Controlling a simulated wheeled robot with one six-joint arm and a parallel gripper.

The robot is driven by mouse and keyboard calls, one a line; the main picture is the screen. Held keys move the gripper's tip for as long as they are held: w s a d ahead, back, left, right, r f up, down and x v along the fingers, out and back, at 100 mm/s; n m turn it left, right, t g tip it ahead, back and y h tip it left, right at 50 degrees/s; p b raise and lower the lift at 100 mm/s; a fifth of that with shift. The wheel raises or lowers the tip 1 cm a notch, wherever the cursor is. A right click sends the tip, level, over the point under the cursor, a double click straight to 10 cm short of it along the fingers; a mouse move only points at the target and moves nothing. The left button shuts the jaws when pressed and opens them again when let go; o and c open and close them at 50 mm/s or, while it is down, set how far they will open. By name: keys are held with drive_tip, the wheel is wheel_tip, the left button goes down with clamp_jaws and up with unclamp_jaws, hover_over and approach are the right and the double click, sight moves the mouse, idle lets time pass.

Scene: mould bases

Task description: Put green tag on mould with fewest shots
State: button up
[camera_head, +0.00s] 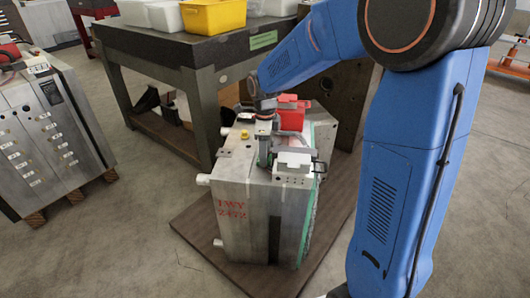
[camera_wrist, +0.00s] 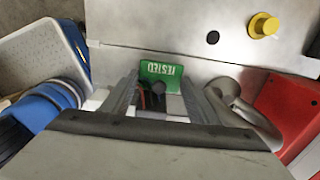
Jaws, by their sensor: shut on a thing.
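A grey steel mould (camera_head: 245,212) with red lettering, which seems to start "LWY", stands upright on a brown board. Its top also shows in the wrist view (camera_wrist: 180,20). My gripper (camera_wrist: 155,90) is shut on a green tag (camera_wrist: 160,72) with the word "TESTED", upside down in the wrist view. Another mould (camera_head: 45,140) stands at the left. No shot counts are readable.
A red block (camera_head: 291,115) and a white box (camera_head: 294,160) are at the mould's top, close to my gripper. A yellow knob (camera_head: 245,134) is on the top face. A dark workbench (camera_head: 185,45) with yellow (camera_head: 213,15) and white bins stands behind.

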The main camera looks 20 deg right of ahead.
drive_tip(key=shift+f, duration=0.15)
drive_tip(key=o, duration=0.8)
drive_tip(key=shift+c, duration=0.2)
wheel_tip(320, 180, up, 12)
drive_tip(key=shift+r, duration=0.2)
